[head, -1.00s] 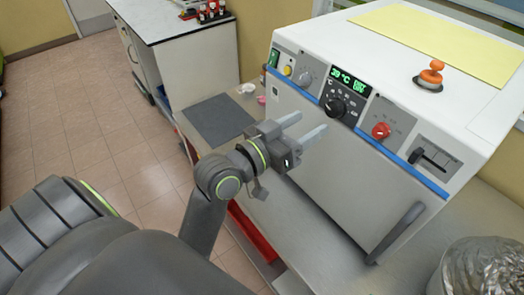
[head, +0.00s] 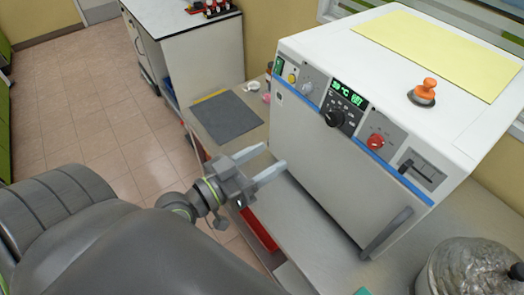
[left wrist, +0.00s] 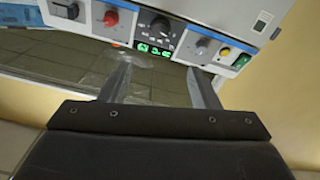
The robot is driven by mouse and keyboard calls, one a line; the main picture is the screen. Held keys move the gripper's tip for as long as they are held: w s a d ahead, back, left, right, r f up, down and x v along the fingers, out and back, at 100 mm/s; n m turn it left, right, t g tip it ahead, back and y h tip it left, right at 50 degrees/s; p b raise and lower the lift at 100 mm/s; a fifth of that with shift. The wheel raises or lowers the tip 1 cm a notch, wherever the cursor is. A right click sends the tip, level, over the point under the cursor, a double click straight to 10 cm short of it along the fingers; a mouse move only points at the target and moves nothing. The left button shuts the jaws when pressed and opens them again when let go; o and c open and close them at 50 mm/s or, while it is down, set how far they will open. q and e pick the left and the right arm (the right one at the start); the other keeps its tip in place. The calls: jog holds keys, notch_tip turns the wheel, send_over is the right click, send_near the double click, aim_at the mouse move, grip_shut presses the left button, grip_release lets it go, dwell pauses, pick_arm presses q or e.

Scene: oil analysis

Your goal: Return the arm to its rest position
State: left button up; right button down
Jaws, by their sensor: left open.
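My left gripper (head: 266,164) is open and empty in the head view. It hangs in front of the white oven-like machine, left of its door, apart from it as far as I can tell. In the left wrist view my two fingers (left wrist: 160,85) are spread with nothing between them. The machine's control panel (head: 352,110) shows beyond them, with a green display, black and red knobs, and a lever on the right. The panel also shows in the left wrist view (left wrist: 128,17). My right gripper is in neither view.
The machine (head: 310,140) stands on a grey bench (head: 318,240). A dark mat (head: 226,117) lies left of it. An orange-handled stamp-like object (head: 425,92) and a yellow sheet (head: 440,48) are on top. Tiled floor (head: 110,120) is open at left.

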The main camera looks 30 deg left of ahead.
pick_arm(q)
jog(key=shift+f, duration=0.1)
dwell(0.5)
jog(key=a+f+n+g+y+b, duration=0.2)
jog(key=a+f+g+y+b, duration=0.15)
jog(key=f, duration=1.75)
jog(key=a+f+n+g+y+b, duration=0.1)
jog(key=a+f+g+y+b, duration=0.25)
jog(key=f, duration=1.75)
jog(key=s+a+f+g+b, duration=0.1)
jog(key=s+f+g, duration=0.1)
jog(key=s+f, duration=0.55)
jog(key=s+a+f+g+b, duration=0.15)
jog(key=s+f, duration=0.25)
jog(key=f, duration=0.7)
jog(key=s+f+g+b, duration=0.1)
jog(key=s+f+g, duration=0.1)
jog(key=s+f, duration=0.4)
jog(key=s+f+m+g+b, duration=0.1)
jog(key=s+f+g, duration=0.2)
jog(key=s, duration=0.7)
notch_tip(320, 180, down, 3)
jog(key=shift+s+r+b, duration=0.1)
jog(key=shift+s+b, duration=0.05)
jog(key=shift+b, duration=0.15)
jog(key=shift+g, duration=0.25)
